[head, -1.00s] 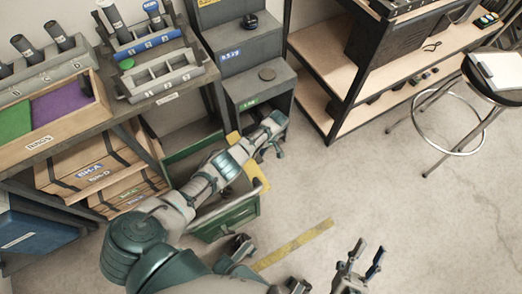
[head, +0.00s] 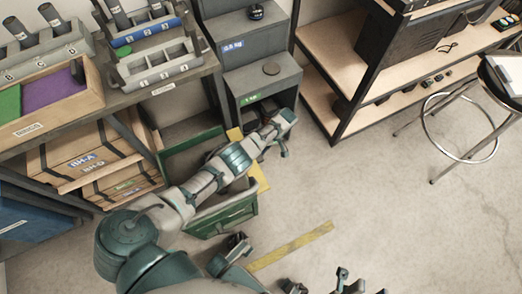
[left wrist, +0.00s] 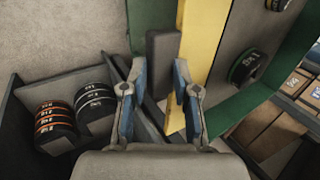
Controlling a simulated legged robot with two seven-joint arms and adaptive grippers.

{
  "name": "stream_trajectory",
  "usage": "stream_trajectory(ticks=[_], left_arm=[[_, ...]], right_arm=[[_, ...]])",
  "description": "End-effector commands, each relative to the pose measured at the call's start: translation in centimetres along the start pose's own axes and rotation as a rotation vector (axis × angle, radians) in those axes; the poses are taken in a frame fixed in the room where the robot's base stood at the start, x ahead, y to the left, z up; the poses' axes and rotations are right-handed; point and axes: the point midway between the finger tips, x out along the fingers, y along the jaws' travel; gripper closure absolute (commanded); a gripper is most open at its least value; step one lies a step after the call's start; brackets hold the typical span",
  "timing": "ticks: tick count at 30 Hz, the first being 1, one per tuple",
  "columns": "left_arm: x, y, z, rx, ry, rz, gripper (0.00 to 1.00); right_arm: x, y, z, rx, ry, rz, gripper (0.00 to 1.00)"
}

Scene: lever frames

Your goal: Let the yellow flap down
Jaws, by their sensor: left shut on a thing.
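The yellow flap (head: 261,174) stands over the green-walled bin (head: 222,215) in the head view, mostly covered by my left arm. In the left wrist view it shows as a steep yellow strip (left wrist: 201,55) beside and behind the fingers. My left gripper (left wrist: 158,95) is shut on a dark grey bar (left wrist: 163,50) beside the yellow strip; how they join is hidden. In the head view my left gripper (head: 281,135) is at the bin's far side, its fingertips unclear. My right gripper (head: 362,284) is low in the head view, fingers apart and empty, partly cut off.
A grey stepped cabinet (head: 265,75) stands behind the bin. Its lower compartment holds orange-banded and white-banded discs (left wrist: 55,120). A workbench (head: 160,100) with trays is at the left, and a shelf (head: 345,110) and a stool (head: 465,145) at the right. Floor between is mostly clear.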

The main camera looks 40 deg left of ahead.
Motion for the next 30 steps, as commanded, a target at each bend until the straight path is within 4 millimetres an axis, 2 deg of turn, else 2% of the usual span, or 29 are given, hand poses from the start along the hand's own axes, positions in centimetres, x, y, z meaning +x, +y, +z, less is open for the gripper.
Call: stream_trajectory(ticks=[1,3,4,5,30], left_arm=[[1.41,-0.30,0.13,-0.001,-0.007,-0.020,1.00],[1.42,-0.31,0.12,-0.001,-0.007,-0.020,1.00],[1.42,-0.31,0.12,-0.001,-0.007,-0.020,0.63],[1.43,-0.31,0.12,-0.001,-0.008,-0.021,0.56],[0.55,-0.20,0.17,0.000,-0.003,-0.004,0.56]], right_arm=[[-0.22,0.04,0.16,0.000,-0.003,0.001,0.60],[-0.22,0.04,0.17,0.000,-0.004,0.001,0.60],[-0.22,0.03,0.17,0.000,-0.004,0.001,0.60],[-0.22,0.03,0.17,0.000,-0.004,0.001,0.60],[-0.01,-0.08,-0.30,-0.001,0.002,0.001,0.60]])
